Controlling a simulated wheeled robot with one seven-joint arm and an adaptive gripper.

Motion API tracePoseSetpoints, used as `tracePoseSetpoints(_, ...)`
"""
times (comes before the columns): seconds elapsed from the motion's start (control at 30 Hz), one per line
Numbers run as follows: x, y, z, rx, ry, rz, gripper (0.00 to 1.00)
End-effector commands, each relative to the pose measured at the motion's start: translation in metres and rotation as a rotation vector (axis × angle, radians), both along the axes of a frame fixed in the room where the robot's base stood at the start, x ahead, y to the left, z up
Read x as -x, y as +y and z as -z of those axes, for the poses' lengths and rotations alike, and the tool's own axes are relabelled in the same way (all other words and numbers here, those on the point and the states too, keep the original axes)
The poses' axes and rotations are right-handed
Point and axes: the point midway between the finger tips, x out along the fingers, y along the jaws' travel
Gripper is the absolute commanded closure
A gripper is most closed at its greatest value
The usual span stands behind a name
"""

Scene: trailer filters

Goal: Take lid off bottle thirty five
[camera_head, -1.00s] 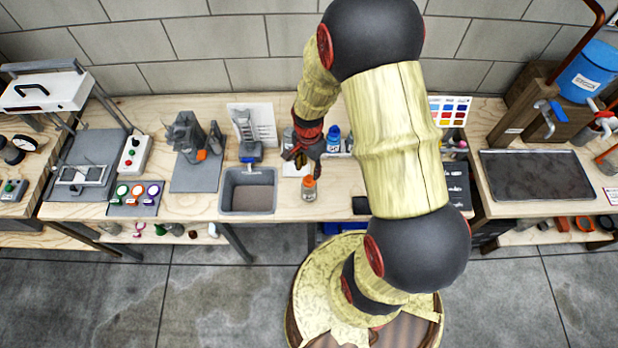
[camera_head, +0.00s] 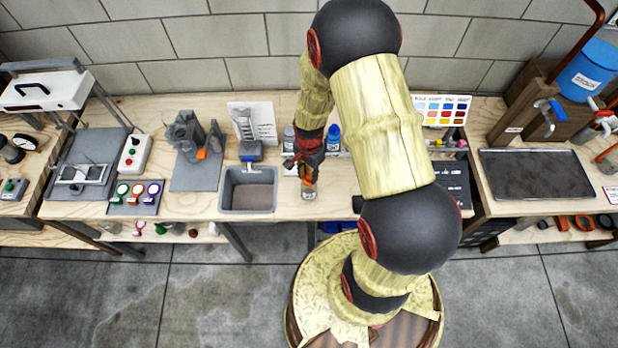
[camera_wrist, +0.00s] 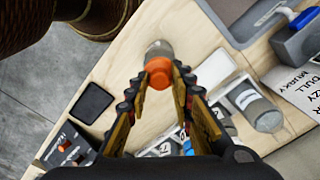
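A small clear bottle (camera_head: 308,193) with an orange lid stands upright near the front edge of the workbench. In the wrist view its orange lid (camera_wrist: 158,70) faces me, and part of the clear body (camera_wrist: 158,48) shows beyond it. In the wrist view my gripper (camera_wrist: 160,78) has one fingertip on each side of the lid. The fingers look open, and I cannot tell whether they touch the lid. No number on the bottle is readable.
A grey bin (camera_head: 247,190) stands to the left of the bottle. A blue-capped bottle (camera_head: 333,138) and a second clear bottle (camera_wrist: 262,115) stand farther back. A black flat object (camera_wrist: 92,103) lies near the bench edge. Bare wood surrounds the orange-lidded bottle.

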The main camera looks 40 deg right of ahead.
Motion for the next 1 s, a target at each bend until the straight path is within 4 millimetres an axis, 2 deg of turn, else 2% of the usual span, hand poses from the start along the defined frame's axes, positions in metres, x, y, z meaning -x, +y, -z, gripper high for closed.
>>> tracePoseSetpoints(0.23, 0.0, 0.0, 0.0, 0.0, 0.0, 0.0, 0.93)
tracePoseSetpoints(0.63, -0.001, 0.0, -0.008, 0.001, -0.002, 0.0, 0.93)
tracePoseSetpoints(0.8, -0.002, -0.001, -0.033, 0.002, -0.006, 0.0, 0.93)
tracePoseSetpoints(1.0, 0.03, 0.012, -0.072, 0.001, -0.004, 0.0, 0.93)
